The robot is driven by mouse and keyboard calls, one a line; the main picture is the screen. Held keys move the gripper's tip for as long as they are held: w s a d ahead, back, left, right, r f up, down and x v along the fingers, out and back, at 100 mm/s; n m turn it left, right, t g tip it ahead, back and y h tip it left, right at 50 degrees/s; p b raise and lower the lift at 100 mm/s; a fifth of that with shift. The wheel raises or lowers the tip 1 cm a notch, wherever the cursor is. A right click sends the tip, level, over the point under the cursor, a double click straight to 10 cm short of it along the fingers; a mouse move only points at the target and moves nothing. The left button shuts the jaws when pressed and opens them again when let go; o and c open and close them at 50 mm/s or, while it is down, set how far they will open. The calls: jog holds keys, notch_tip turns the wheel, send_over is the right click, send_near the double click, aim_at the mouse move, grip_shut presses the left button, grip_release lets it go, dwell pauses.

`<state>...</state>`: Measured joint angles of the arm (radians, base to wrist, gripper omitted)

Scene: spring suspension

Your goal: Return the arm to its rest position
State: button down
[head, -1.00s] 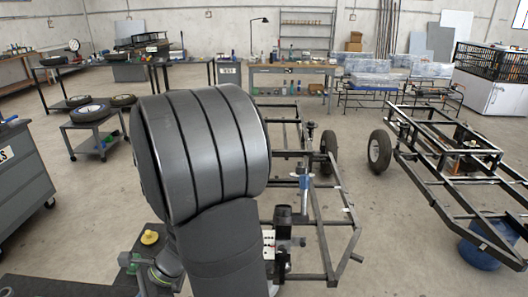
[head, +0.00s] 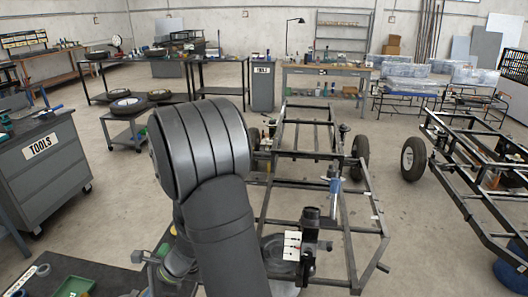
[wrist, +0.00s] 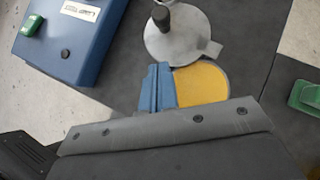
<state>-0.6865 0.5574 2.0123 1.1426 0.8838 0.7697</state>
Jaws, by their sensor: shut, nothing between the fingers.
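My gripper (wrist: 158,88) shows in the wrist view as two blue fingers pressed together with nothing between them. They point toward a yellow disc (wrist: 202,84) and a grey round plate with a black knob (wrist: 184,32). Whether the fingers touch the disc I cannot tell. In the head view my own dark arm rises in the middle and hides part of the floor and bench; the gripper is not clearly seen there. A black wheeled frame (head: 349,238) stands just right of my arm, with a blue upright strut (head: 334,186) on it.
In the wrist view a blue box (wrist: 75,36) lies at upper left and a green item (wrist: 305,98) at right. In the head view a tools cabinet (head: 45,165) stands left, a low table with tyres (head: 130,128) behind it, and a second frame (head: 490,180) right.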

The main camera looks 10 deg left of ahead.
jog(key=shift+w+d, duration=0.45)
jog(key=shift+d, duration=0.15)
jog(key=shift+w+d, duration=0.4)
jog(key=shift+d, duration=0.2)
jog(key=v, duration=1)
jog(key=s+a+r+n+h, duration=0.2)
jog(key=s+a+n+h, duration=0.2)
jog(key=a+n+h, duration=0.1)
jog(key=shift+s+a+r+n, duration=0.2)
jog(key=shift+a+r+n, duration=0.2)
jog(key=shift+n, duration=0.3)
jog(key=shift+d, duration=0.15)
jog(key=w+d+f+m+y, duration=0.2)
jog(key=d+f+m+y, duration=0.1)
jog(key=f+m+y, duration=0.2)
jog(key=shift+w+f+m, duration=0.15)
jog(key=shift+w+m, duration=0.25)
jog(key=shift+m, duration=0.3)
